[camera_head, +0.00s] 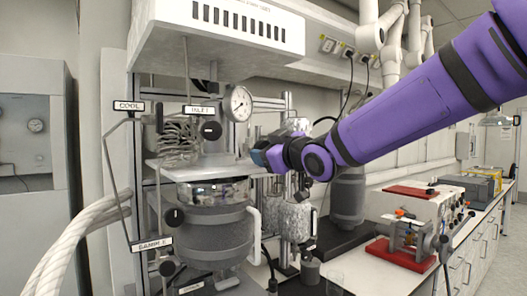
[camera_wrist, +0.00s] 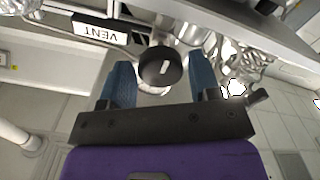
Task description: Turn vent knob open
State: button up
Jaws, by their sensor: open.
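The vent knob (camera_wrist: 160,67) is a round black knob with a white mark on its face, in the wrist view. A white VENT label (camera_wrist: 97,27) sits just left of it on the picture. My gripper (camera_wrist: 163,75) is open, with its two blue fingers on either side of the knob's lower part. I cannot tell whether either finger touches the knob. In the head view my gripper (camera_head: 262,155) is at the right side of the reactor's upper plate, and the vent knob is hidden there.
The grey reactor vessel (camera_head: 207,228) stands below the plate (camera_head: 200,170). A pressure gauge (camera_head: 238,103) and other black knobs, such as the one under the INLET label (camera_head: 210,130), are close by. Red-based equipment (camera_head: 405,252) stands on the bench at right.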

jog(key=v, duration=0.8)
jog(key=shift+s+d, duration=0.25)
jog(key=shift+s, duration=0.05)
